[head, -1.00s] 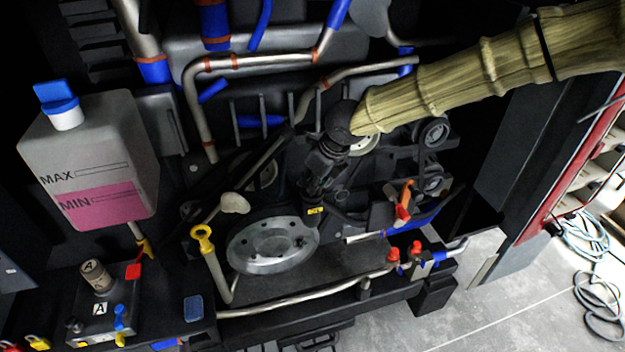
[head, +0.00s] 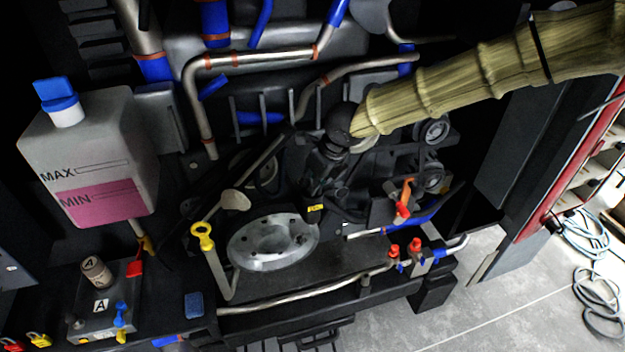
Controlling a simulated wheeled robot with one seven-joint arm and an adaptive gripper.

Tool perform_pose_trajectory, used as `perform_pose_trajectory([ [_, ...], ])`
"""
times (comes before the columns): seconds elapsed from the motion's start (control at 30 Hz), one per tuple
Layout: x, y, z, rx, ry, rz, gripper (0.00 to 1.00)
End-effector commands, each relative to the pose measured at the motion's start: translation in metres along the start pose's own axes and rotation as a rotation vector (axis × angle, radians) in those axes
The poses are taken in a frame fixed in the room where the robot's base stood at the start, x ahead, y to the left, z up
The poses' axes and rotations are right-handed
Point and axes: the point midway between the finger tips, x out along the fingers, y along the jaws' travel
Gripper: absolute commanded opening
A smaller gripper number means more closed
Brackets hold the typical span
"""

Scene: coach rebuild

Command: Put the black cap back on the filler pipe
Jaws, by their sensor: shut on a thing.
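My gripper (head: 318,186) is in the middle of the head view, at the end of my arm in its tan ribbed sleeve. It points down in front of the dark engine, above and right of the big silver pulley. It is shut on a dark thing, likely the black cap, whose outline I cannot separate from the black fingers. A pale oval end (head: 235,200), possibly the mouth of the filler pipe, shows left of my gripper and clearly apart from it. No cap shows on this oval end.
A yellow ring handle (head: 202,236) on a metal tube stands left of the silver pulley (head: 272,242). A white tank (head: 88,150) with a blue cap is at the left. Metal pipes cross above, and red-capped fittings (head: 393,251) sit at the lower right.

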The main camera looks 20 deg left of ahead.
Motion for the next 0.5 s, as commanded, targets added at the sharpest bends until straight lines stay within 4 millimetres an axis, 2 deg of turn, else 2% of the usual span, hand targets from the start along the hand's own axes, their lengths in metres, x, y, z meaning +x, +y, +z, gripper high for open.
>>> perform_pose_trajectory([
  [0.33, 0.0060, -0.0001, -0.0028, 0.000, 0.001, 0.000, 0.00],
  [0.37, 0.0061, -0.0001, -0.0029, 0.000, 0.001, 0.000, 0.16],
  [0.5, 0.0066, 0.0001, -0.0036, 0.000, 0.002, 0.001, 0.39],
])
